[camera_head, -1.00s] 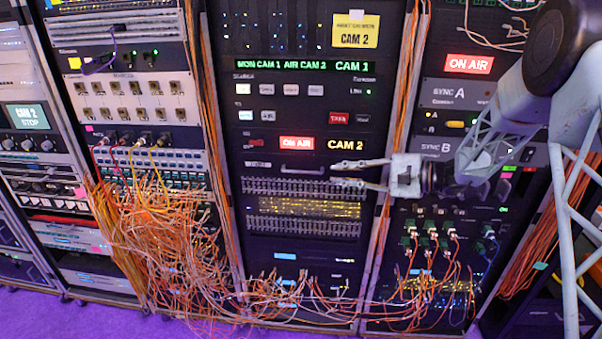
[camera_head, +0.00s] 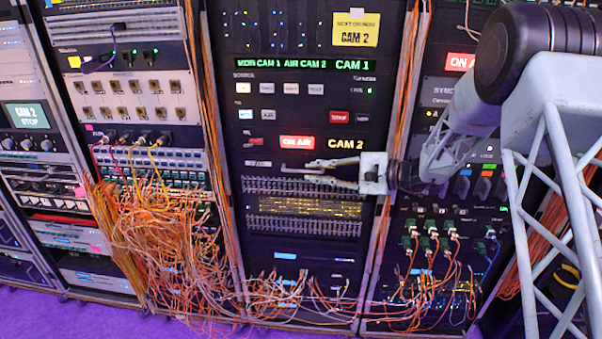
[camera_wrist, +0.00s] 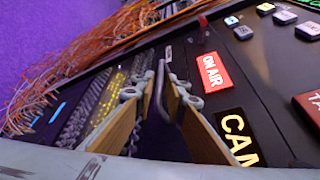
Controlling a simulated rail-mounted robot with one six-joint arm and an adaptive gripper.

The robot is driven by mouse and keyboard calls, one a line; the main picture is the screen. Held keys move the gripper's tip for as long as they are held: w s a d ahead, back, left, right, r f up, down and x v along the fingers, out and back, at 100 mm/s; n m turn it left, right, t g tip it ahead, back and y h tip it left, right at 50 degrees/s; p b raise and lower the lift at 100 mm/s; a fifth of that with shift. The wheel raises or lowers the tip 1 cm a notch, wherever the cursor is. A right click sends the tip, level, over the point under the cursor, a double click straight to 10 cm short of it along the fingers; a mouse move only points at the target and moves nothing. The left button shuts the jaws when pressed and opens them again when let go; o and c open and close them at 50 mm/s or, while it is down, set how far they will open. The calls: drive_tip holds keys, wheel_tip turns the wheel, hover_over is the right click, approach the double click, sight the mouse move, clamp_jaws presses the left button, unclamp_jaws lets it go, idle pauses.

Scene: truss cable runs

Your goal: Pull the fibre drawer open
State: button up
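The fibre drawer (camera_head: 262,171) is a dark panel in the middle rack, above rows of grey cable combs. It looks flush with the rack face. Its grey bar handle (camera_head: 290,170) is partly hidden by my fingers in the head view. My gripper (camera_head: 309,172) reaches in from the right, its two fingers apart, tips at the handle. In the wrist view the handle (camera_wrist: 161,88) shows between the tan-padded fingers of my gripper (camera_wrist: 159,80). A gap shows between the pads; I cannot tell whether either finger touches the bar.
Grey cable combs (camera_head: 300,187) and a yellow-lit patch strip (camera_head: 310,208) lie just below the drawer. A red ON AIR sign (camera_head: 297,142) is just above. Orange cable bundles run down the rack posts, with a dense tangle (camera_head: 160,225) at lower left.

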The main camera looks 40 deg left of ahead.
sight(302, 172)
drive_tip(key=shift+x, duration=2.5)
drive_tip(key=shift+c, duration=0.3)
clamp_jaws()
drive_tip(key=shift+s, duration=0.2)
